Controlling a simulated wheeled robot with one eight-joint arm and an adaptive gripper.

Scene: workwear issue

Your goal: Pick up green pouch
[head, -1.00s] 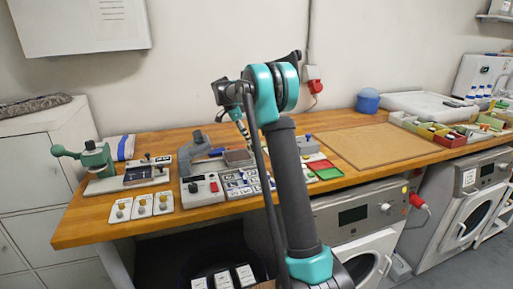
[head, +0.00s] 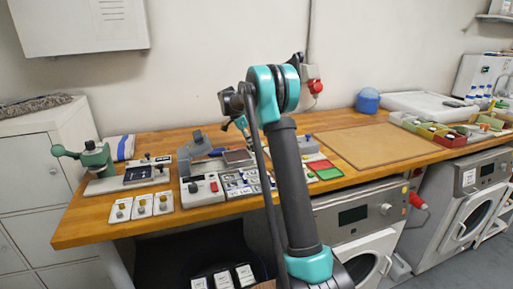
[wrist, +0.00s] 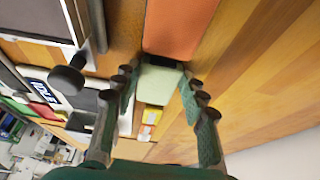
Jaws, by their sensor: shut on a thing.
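A pale green block-like thing, which looks like the green pouch (wrist: 157,86), sits between the fingers of my gripper (wrist: 158,80) in the wrist view. The grey-green fingers stand on its two sides, and the gripper is shut on it. An orange-red flat thing (wrist: 172,28) lies just beyond it, at the top of the picture. In the head view the hand shows only partly, above the left half of the bench beside my upright arm. I cannot make out the pouch there, and cannot tell whether it touches the bench.
The wooden bench (head: 290,151) carries a green press (head: 95,158), a white control box (head: 201,190) and red and green panels (head: 327,172) close by. A brown board (head: 378,147) lies to the right, with several small bins (head: 430,130) beyond. A blue tub (head: 367,101) stands behind.

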